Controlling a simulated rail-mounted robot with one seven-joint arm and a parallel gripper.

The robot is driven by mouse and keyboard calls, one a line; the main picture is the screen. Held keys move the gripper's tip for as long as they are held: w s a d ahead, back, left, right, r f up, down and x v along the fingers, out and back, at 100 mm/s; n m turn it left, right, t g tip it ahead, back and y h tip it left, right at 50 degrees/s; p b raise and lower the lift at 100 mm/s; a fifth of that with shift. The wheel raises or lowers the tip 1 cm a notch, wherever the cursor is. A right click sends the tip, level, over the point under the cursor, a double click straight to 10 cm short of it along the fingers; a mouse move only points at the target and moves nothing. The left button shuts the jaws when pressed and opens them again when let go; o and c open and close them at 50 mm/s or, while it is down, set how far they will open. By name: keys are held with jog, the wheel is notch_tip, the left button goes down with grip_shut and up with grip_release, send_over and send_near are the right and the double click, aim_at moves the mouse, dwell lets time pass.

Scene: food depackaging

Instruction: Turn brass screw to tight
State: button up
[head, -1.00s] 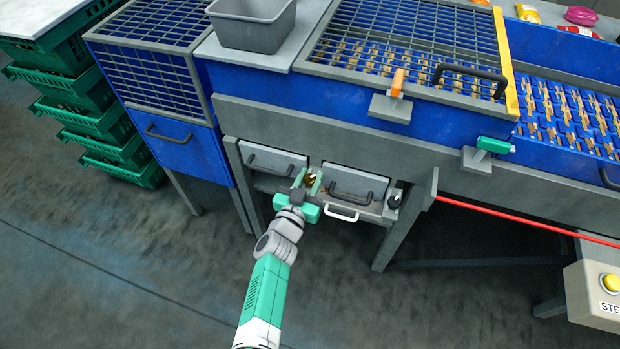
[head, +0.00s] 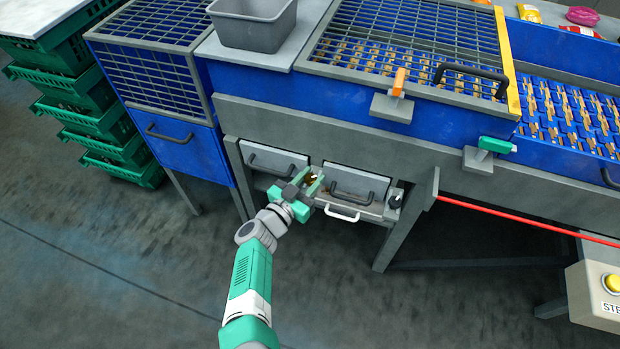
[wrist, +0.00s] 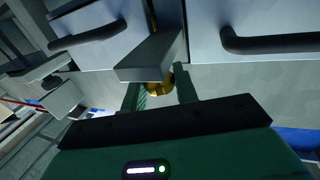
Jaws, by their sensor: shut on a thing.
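The brass screw (head: 310,181) sits at the grey front between two grey panels with dark handles, under the blue machine. In the wrist view the brass screw (wrist: 157,86) shows as a gold round part, partly hidden behind a grey block (wrist: 150,58). My gripper (head: 313,184) is shut on the screw, with one green finger on each side of it. In the wrist view my gripper (wrist: 160,88) has its fingers reaching up alongside the brass. How far the screw is turned cannot be told.
A white handle (head: 342,214) and a black knob (head: 394,201) lie just right of my gripper. The left panel (head: 275,160) and right panel (head: 357,181) flank the screw. A red rod (head: 520,220) runs at the right. The floor in front is clear.

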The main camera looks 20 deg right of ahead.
aim_at(307, 182)
jog(key=shift+r, duration=0.1)
jog(key=o, duration=0.9)
jog(key=shift+d, duration=0.1)
jog(key=p+v, duration=0.4)
jog(key=v, duration=0.2)
jog(key=shift+s+a+r, duration=0.1)
jog(key=shift+a+r, duration=0.05)
jog(key=shift+a, duration=0.25)
jog(key=shift+s+a+f, duration=0.2)
jog(key=shift+s+a, duration=0.1)
jog(key=shift+a, duration=0.1)
jog(key=shift+o, duration=0.3)
jog(key=shift+p, duration=0.3)
